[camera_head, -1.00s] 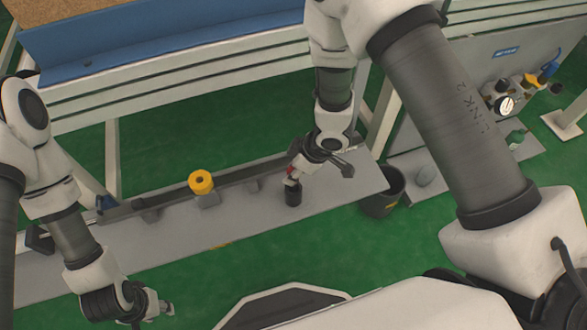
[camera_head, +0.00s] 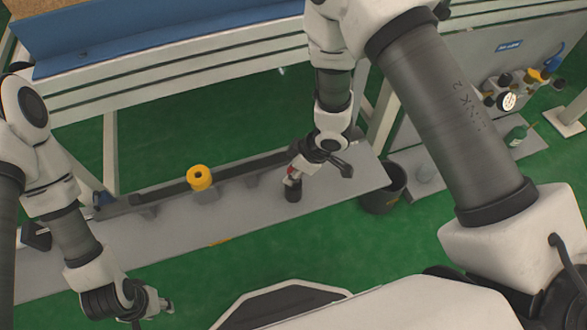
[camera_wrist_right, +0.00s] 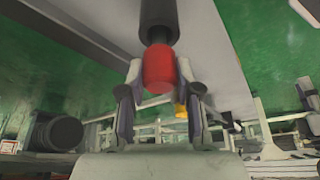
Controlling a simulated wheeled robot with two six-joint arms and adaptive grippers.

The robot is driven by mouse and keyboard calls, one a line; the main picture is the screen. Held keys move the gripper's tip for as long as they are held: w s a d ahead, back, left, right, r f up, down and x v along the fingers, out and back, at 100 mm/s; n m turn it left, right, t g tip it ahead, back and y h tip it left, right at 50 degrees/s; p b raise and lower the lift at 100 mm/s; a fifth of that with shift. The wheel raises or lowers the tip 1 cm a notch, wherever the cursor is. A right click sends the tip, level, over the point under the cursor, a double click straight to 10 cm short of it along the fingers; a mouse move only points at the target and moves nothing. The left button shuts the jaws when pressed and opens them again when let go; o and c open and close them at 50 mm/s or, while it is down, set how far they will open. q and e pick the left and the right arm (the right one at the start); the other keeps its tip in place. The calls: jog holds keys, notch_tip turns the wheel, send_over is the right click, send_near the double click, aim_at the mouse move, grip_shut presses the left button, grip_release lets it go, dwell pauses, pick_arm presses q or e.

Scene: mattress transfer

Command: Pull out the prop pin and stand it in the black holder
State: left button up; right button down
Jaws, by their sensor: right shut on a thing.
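The prop pin has a red end, seen in the head view (camera_head: 291,178) and in the right wrist view (camera_wrist_right: 159,68). My right gripper (camera_head: 293,172) is shut on that red end, with one finger on each side of it in the wrist view (camera_wrist_right: 160,95). The black holder (camera_head: 293,194) stands on the grey shelf directly under the pin. In the wrist view the black holder (camera_wrist_right: 158,14) lines up with the pin. The pin's lower part is hidden or merges with the black. My left gripper (camera_head: 163,306) hangs at the lower left, away from both; its fingers are too small to judge.
A black bin (camera_head: 384,196) stands at the shelf's right end. A white frame with a blue edge (camera_head: 150,42) rises behind. Green floor lies open in front.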

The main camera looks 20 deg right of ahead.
jog(key=shift+f+b, duration=0.4)
jog(key=shift+f, duration=0.35)
jog(key=c, duration=0.7)
grip_release()
jog(key=shift+r, duration=0.1)
jog(key=v, duration=1.2)
jog(key=shift+s, duration=0.1)
